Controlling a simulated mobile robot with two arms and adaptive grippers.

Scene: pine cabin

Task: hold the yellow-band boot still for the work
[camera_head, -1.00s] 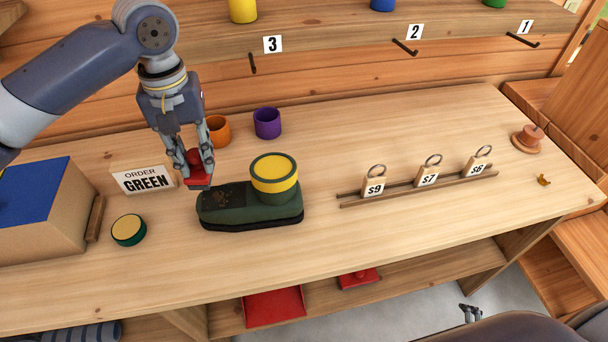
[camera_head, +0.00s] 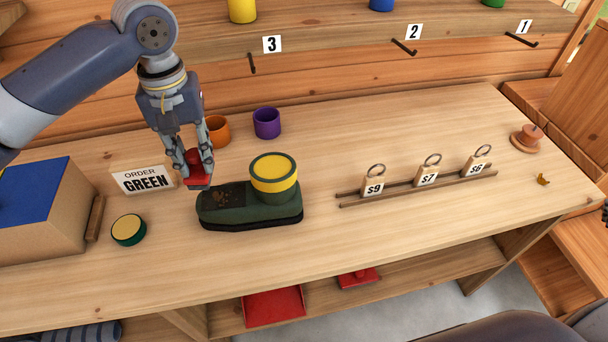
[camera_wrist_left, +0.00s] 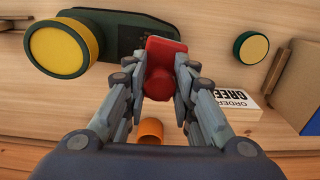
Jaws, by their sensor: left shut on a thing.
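The yellow-band boot (camera_head: 250,208) stands on the bench, dark green with a black sole, a yellow band round its shaft and brown specks on its dark toe patch. It also shows in the left wrist view (camera_wrist_left: 118,40). My left gripper (camera_head: 198,178) is shut on a red block-like tool (camera_head: 197,168) with a knob, seen from above in the left wrist view (camera_wrist_left: 160,82). The tool is beside the toe end; I cannot tell whether it touches the boot. A dark part of my right gripper (camera_head: 604,215) shows at the right edge, its fingers mostly cut off.
An order card reading GREEN (camera_head: 144,180), a green-and-yellow round tin (camera_head: 129,230) and a blue-topped box (camera_head: 40,215) are left. Orange (camera_head: 218,130) and purple (camera_head: 267,123) cups stand behind. A tag rack (camera_head: 420,187) is right. Bench between boot and rack is clear.

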